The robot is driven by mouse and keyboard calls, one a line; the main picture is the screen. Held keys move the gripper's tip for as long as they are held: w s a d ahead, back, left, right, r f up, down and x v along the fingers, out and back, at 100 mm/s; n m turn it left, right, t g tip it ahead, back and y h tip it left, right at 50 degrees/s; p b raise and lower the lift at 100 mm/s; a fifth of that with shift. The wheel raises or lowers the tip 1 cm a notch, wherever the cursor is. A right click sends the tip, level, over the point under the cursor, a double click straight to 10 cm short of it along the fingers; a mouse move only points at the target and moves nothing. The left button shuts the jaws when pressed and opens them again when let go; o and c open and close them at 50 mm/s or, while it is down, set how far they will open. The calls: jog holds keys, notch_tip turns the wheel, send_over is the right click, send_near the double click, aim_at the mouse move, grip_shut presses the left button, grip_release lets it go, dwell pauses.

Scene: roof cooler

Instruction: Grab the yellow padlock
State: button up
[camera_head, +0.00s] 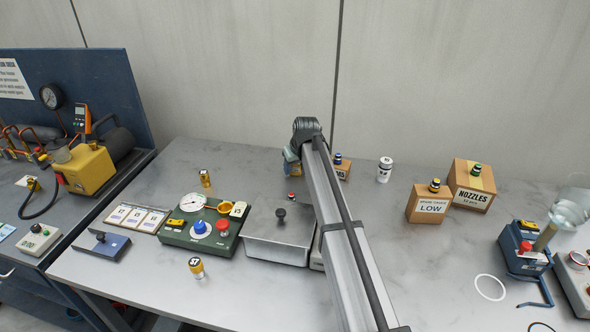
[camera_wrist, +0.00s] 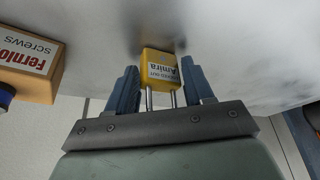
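The yellow padlock (camera_wrist: 159,67) shows in the wrist view with a white label reading "Amira". Its body meets the grey worktop at the top of the picture, and its metal shackle legs point toward my gripper. My gripper (camera_wrist: 160,82) has its two blue fingers on either side of the padlock. Narrow gaps show between the fingers and the padlock, so they look open around it. In the head view my arm hides most of this spot, and I cannot make out the padlock clearly there.
A cardboard screws box (camera_wrist: 28,75) stands close to my gripper at left in the wrist view. In the head view, a green gauge panel (camera_head: 178,236) and a grey metal box (camera_head: 265,246) lie left of my arm.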

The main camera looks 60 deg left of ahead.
jog(key=c, duration=0.7)
jog(key=shift+r, duration=0.15)
